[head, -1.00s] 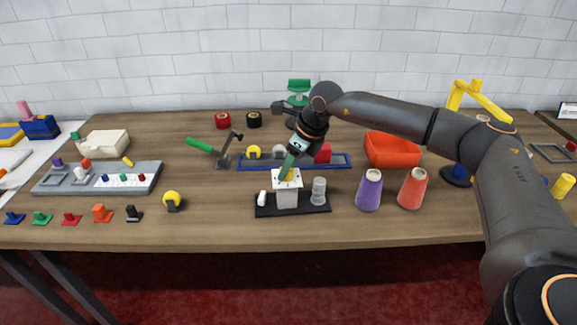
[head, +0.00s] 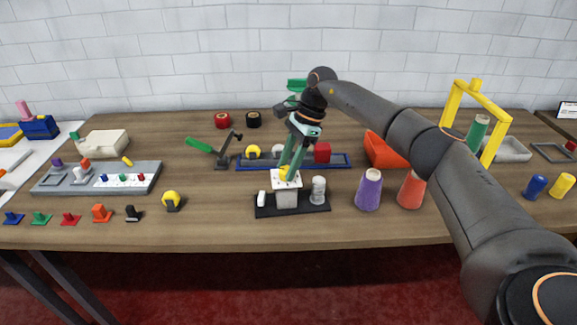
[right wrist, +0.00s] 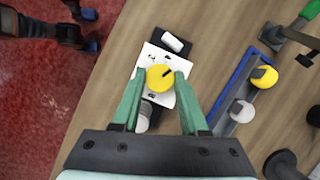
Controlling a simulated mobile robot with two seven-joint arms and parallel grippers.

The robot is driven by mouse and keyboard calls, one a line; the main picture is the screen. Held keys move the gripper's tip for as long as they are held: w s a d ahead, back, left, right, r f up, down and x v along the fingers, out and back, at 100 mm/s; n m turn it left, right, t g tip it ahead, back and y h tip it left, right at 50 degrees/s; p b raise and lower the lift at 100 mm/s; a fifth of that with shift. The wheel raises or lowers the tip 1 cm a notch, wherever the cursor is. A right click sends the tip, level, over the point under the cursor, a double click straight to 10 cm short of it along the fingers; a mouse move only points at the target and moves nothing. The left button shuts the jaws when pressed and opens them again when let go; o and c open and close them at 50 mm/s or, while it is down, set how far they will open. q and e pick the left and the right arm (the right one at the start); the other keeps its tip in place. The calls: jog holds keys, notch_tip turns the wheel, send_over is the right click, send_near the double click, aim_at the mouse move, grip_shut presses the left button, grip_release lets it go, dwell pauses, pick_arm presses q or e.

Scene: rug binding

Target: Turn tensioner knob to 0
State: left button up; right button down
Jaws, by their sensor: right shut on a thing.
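The tensioner knob (right wrist: 160,78) is yellow and round with a dark pointer mark, which points to the upper right in the right wrist view. It sits on a white dial plate (right wrist: 150,58) with small black marks, too small to read. The plate tops a white block (head: 288,198) on a black base (head: 265,211). My right gripper (right wrist: 160,82) is shut on the knob from above, one green finger on either side. In the head view the fingers (head: 289,172) partly hide the knob. My left gripper is out of view.
A small white piece (head: 262,198) and a grey cylinder (head: 318,190) flank the block on its base. Purple (head: 369,190) and orange-red (head: 411,189) cones stand to the right. A blue-edged tray (head: 343,167) lies behind. The table in front of the base is clear.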

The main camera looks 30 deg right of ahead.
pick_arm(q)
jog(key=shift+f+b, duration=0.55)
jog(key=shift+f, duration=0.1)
pick_arm(e)
jog(key=n+g, duration=0.1)
jog(key=n, duration=0.3)
jog(key=shift+w+n+g, duration=0.15)
jog(key=shift+n+g, duration=0.15)
jog(key=shift+g, duration=0.1)
jog(key=shift+c, duration=2.1)
grip_release()
jog(key=shift+r, duration=0.1)
